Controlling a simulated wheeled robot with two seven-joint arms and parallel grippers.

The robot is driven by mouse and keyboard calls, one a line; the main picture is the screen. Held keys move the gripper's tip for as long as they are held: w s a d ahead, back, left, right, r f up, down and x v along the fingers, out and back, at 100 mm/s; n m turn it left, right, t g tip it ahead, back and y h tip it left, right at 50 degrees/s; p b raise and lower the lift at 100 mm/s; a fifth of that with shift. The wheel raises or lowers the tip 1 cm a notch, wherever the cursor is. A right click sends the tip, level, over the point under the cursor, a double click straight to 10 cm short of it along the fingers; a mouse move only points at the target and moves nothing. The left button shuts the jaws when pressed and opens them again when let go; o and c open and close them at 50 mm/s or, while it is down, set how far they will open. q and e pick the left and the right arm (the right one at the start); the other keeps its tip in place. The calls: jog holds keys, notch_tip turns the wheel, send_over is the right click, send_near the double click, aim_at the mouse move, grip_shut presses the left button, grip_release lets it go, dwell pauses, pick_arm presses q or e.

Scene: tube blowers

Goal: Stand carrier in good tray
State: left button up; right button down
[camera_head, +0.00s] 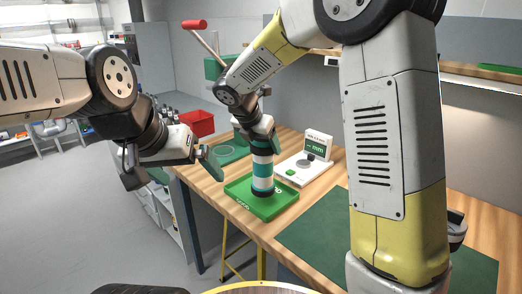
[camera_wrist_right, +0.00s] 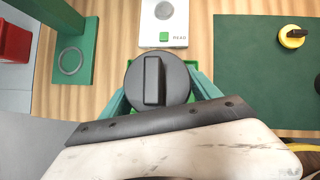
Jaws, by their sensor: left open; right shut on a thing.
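The carrier (camera_head: 262,170) is an upright cylinder with black, teal and white bands. My right gripper (camera_head: 263,143) is shut on its upper part. In the right wrist view the carrier's round black top with a raised bar (camera_wrist_right: 153,82) lies between the teal fingers. The carrier's lower end is inside the green good tray (camera_head: 285,201), at or very near its floor; I cannot tell whether it bears on it. In the right wrist view the carrier and gripper hide most of the tray. My left gripper (camera_head: 207,160) is open and empty, left of the tray.
A white gauge with a display (camera_head: 318,147) stands behind the tray. A green press (camera_head: 232,150) and a red bin (camera_head: 199,123) are farther back left. A green mat (camera_head: 315,225) covers the front right; a yellow-black piece (camera_wrist_right: 293,37) lies on it in the right wrist view.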

jog(key=shift+w+a+f, duration=0.2)
jog(key=shift+w+f, duration=0.5)
jog(key=shift+f, duration=0.25)
jog(key=shift+w+a+f, duration=0.15)
jog(key=shift+w+f, duration=0.5)
jog(key=shift+f, duration=0.25)
jog(key=shift+f, duration=0.15)
jog(key=shift+c, duration=0.8)
grip_release()
